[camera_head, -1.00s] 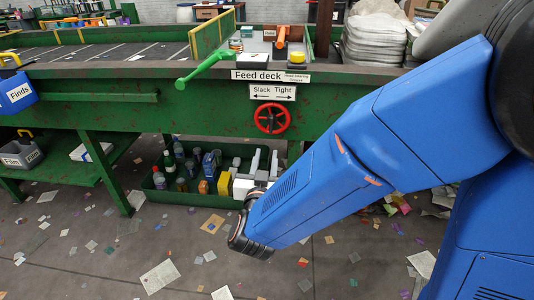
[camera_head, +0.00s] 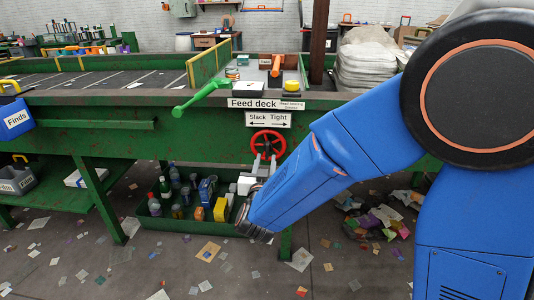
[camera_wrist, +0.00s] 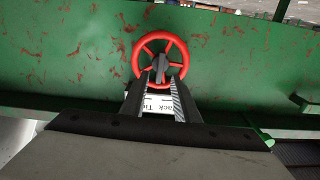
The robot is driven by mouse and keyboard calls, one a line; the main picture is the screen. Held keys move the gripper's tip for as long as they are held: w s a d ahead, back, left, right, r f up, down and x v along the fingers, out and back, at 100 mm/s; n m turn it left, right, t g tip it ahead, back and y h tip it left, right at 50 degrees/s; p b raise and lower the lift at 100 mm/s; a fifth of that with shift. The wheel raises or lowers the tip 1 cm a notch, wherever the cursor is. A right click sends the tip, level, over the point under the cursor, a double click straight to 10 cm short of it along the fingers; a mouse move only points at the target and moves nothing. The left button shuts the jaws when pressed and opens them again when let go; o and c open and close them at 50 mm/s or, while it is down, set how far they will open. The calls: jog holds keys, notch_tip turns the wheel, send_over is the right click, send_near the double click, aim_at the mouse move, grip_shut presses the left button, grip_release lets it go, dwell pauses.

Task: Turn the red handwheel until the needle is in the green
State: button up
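The red handwheel (camera_head: 280,136) is on the green front panel, under a white "Slack / Tight" label (camera_head: 269,120) with arrows both ways. In the wrist view the handwheel (camera_wrist: 182,50) has red spokes and a dark hub. My gripper (camera_head: 265,158) is at the wheel's lower part in the head view. In the wrist view my gripper (camera_wrist: 164,82) has its two fingers apart, overlapping the lower rim, with a label showing between them. I cannot tell whether the fingers touch the rim. No needle or green zone can be made out.
A green lever (camera_head: 203,95) sticks out left of the "Feed deck" sign (camera_head: 254,103). A green crate (camera_head: 172,224) of bottles and boxes stands under the belt frame. Scraps litter the floor. The panel around the wheel is mostly clear.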

aim_at(267, 152)
jog(key=shift+w+d, duration=0.1)
jog(key=shift+w, duration=2.8)
grip_shut()
